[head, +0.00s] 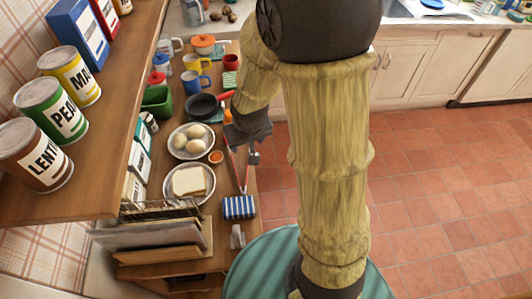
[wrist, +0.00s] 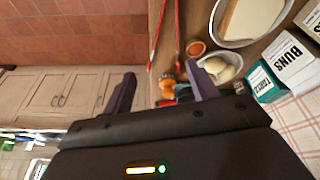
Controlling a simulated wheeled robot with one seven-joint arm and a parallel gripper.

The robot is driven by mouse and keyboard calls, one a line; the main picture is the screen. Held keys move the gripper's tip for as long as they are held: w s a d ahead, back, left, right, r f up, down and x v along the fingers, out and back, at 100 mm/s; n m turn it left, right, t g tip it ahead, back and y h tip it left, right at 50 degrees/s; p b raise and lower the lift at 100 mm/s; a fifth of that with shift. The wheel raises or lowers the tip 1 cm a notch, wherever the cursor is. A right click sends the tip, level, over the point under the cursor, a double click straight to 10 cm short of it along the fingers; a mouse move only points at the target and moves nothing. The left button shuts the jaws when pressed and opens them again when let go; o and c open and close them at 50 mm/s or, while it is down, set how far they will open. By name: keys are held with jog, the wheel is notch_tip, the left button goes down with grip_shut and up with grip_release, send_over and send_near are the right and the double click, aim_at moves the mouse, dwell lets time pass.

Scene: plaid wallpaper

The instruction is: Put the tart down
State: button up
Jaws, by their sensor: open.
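A small round orange tart (head: 216,157) lies on the wooden counter, between the plate of pale round food and the plate of bread. It also shows in the wrist view (wrist: 195,48), beyond my fingers and apart from them. My gripper (head: 243,150) is above the counter's front edge, just right of the tart in the head view. In the wrist view my gripper (wrist: 163,86) has its two fingers spread wide, with nothing held between them.
Plates with pale round food (head: 174,149) and bread (head: 174,195) line the counter. A dark pan (head: 201,106), mugs (head: 196,83) and a blue striped item (head: 238,207) stand nearby. A shelf with tins (head: 60,119) overhangs at left. Tiled floor (head: 430,190) is clear at right.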

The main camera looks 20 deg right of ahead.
jog(key=s+d+r+g, duration=0.1)
jog(key=s+d+r, duration=0.2)
jog(key=s, duration=0.6)
jog(key=shift+s+d+r+m, duration=0.15)
jog(key=shift+d+r+m, duration=0.15)
jog(key=shift+r+m, duration=0.1)
